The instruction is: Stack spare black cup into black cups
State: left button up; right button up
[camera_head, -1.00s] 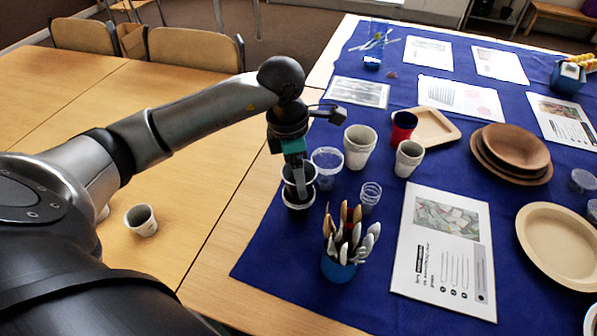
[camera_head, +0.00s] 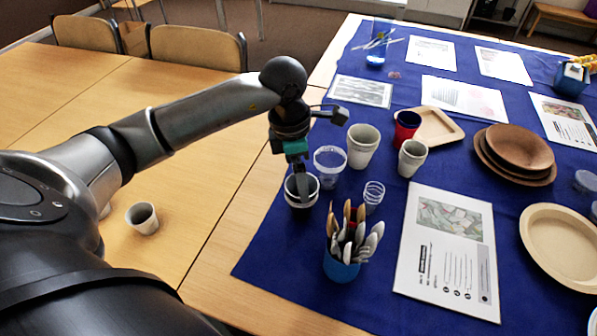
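The black cups (camera_head: 302,203) stand at the left edge of the blue cloth, with pale rims and dark insides. They sit one inside the other, with the rims close together, so the spare cup cannot be clearly told apart from the lower one. My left gripper (camera_head: 304,187) reaches down from above, with its fingers at and inside the mouth of the upper cup. The fingers overlap the cup's dark inside, so I cannot see whether they still pinch its wall. My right gripper is not in view.
A clear cup (camera_head: 329,166) stands close behind the black cups, and a small clear cup (camera_head: 373,196) to their right. A blue holder of cutlery (camera_head: 340,266) stands in front. Pale cups (camera_head: 362,146) are behind right. Another pale cup (camera_head: 143,218) is on the bare wooden table.

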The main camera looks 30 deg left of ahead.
pick_arm(q)
notch_tip(320, 180, up, 13)
jog(key=p, duration=0.3)
jog(key=shift+s+a, duration=0.4)
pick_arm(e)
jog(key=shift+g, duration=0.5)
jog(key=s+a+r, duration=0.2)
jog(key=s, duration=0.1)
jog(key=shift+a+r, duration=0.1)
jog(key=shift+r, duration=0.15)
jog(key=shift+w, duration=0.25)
